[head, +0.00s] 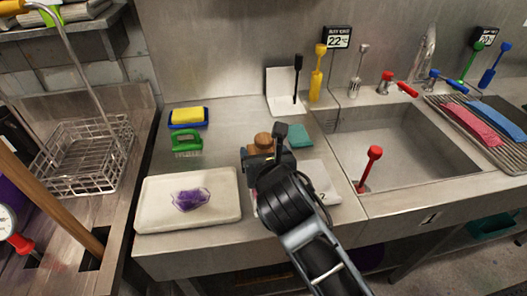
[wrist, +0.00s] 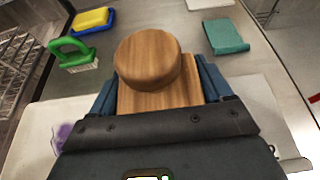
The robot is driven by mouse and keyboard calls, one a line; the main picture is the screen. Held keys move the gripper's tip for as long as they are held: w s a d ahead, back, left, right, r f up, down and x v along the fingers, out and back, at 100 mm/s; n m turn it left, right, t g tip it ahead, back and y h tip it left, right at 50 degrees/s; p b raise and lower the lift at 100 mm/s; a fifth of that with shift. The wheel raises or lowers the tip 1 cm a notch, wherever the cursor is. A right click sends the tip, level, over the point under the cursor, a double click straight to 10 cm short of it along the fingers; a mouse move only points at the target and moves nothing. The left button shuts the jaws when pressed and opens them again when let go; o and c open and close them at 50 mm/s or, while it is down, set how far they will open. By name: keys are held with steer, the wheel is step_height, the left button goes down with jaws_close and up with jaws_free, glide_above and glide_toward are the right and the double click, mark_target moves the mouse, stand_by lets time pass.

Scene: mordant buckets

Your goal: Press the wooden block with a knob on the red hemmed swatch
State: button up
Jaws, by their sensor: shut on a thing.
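The wooden block with a knob (wrist: 147,62) is in my gripper (head: 264,163), its round knob facing up toward the wrist camera. In the head view the brown knob (head: 263,139) shows just behind the gripper. The blue-grey fingers are shut on the block's two sides. The block is over the counter by a white sheet (head: 322,182); its underside is hidden, so I cannot tell whether it touches anything. A small reddish patch shows at the gripper's left edge, perhaps part of the red hemmed swatch; the rest is hidden by the gripper and block.
A teal cloth (head: 299,136) lies behind the gripper. The sink (head: 400,150) is right.

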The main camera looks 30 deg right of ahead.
steer(key=shift+f+b, duration=1)
steer(key=shift+f, duration=1.8)
steer(key=shift+f, duration=0.2)
stand_by(3.5)
step_height(320, 180, up, 3)
steer(key=p, duration=0.2)
steer(key=shift+r+p, duration=0.15)
steer(key=shift+p, duration=0.25)
steer(key=shift+r, duration=2.45)
